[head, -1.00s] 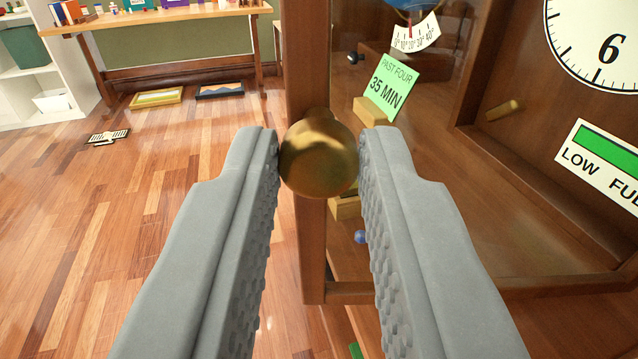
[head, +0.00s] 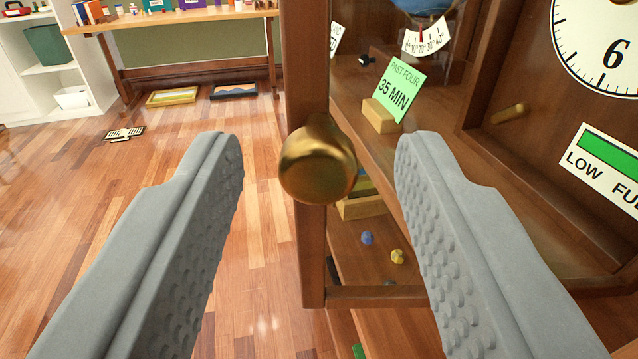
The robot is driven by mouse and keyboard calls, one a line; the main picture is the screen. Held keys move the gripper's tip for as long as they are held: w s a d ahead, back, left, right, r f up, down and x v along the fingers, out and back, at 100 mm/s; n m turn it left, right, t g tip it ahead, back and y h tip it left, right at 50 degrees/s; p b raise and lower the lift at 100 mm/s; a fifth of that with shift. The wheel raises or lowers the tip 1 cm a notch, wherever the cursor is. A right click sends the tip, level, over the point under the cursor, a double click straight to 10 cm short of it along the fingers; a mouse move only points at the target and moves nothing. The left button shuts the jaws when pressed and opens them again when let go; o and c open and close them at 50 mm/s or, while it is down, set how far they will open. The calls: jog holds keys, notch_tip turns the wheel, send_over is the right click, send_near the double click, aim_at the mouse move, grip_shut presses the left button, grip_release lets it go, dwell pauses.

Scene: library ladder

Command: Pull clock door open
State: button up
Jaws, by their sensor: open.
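The brass knob (head: 318,160) sits on the wooden frame of the clock door (head: 311,255), near the middle of the view. The door stands ajar, with its glass pane to the right of the frame edge. My gripper (head: 318,165) is open, one grey finger on each side of the knob. A clear gap shows between the knob and each finger. Through the glass I see part of the clock case, with a white dial (head: 610,50) showing a 6.
Inside the case are a green "PAST FOUR 35 MIN" card (head: 397,90), a "LOW FULL" gauge (head: 605,165) and small coloured pieces. At left, open wooden floor (head: 90,220) leads to a table (head: 180,18) and a white shelf (head: 45,75).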

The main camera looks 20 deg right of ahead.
dwell(0.4)
jog(key=v, duration=1.7)
jog(key=shift+s, duration=0.2)
jog(key=s+a+r+n+y, duration=0.1)
jog(key=s+r+n+y, duration=0.2)
jog(key=s+r, duration=0.6)
jog(key=shift+r+y, duration=1)
jog(key=shift+w, duration=0.1)
jog(key=shift+c, duration=0.7)
jog(key=shift+a, duration=0.15)
